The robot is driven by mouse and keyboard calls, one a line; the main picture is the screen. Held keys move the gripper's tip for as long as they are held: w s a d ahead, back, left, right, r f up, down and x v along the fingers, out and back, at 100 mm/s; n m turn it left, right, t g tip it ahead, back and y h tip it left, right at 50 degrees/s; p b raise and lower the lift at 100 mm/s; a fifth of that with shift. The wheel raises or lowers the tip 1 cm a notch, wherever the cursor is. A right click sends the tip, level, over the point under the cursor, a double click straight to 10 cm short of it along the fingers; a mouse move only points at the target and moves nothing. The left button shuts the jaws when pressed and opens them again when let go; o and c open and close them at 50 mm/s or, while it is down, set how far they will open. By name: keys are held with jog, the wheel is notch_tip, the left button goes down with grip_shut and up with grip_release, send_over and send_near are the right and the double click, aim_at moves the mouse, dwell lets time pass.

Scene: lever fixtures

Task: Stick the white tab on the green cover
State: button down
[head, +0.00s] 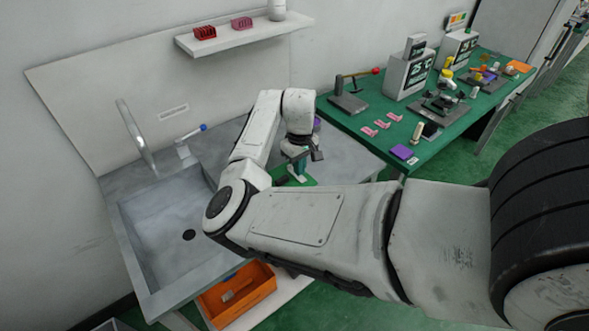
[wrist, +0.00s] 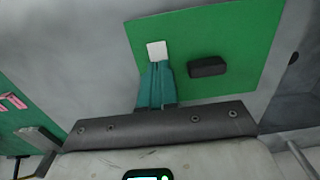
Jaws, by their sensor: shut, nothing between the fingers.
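The green cover (wrist: 225,40) is a flat green sheet on the grey counter in the wrist view. In the head view a part of the green cover (head: 308,181) shows beneath my gripper. The white tab (wrist: 157,50) is a small pale square against the green cover, right at my fingertips. It looks flat, but I cannot tell whether the fingers touch it. My gripper (wrist: 157,65) has teal fingers, closed together with nothing between them. In the head view my gripper (head: 299,172) points down at the cover, and I cannot make out the tab there.
A small black block (wrist: 207,66) is on the green cover, right of my fingers. In the head view, a sink (head: 165,235) is to the left. A green table (head: 440,145) with a lever fixture (head: 350,100) and instruments stands to the right. An orange bin (head: 237,292) is below.

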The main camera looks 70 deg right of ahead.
jog(key=shift+r+p, duration=2.15)
jog(key=shift+r, duration=0.7)
jog(key=shift+s+d+f, duration=0.15)
jog(key=shift+s, duration=0.25)
jog(key=s+a+f+n+h+b, duration=0.1)
jog(key=a+f, duration=0.1)
jog(key=a, duration=0.2)
jog(key=s+a+f+n+h+b, duration=0.1)
jog(key=a+f+b, duration=0.1)
jog(key=a, duration=0.3)
jog(key=s+a+f+n+t+h+b, duration=0.1)
jog(key=s+a+f+h, duration=0.1)
jog(key=a, duration=0.3)
jog(key=shift+f, duration=0.3)
jog(key=s+a+f+n+y, duration=0.1)
jog(key=s+a+f+y, duration=0.1)
jog(key=a, duration=0.7)
jog(key=s+a+f+n+y+b, duration=0.1)
jog(key=s+a+f, duration=0.2)
jog(key=a, duration=0.6)
jog(key=shift+s+a+y+b, duration=0.2)
jog(key=shift+s+y+b, duration=0.15)
jog(key=shift+s, duration=0.7)
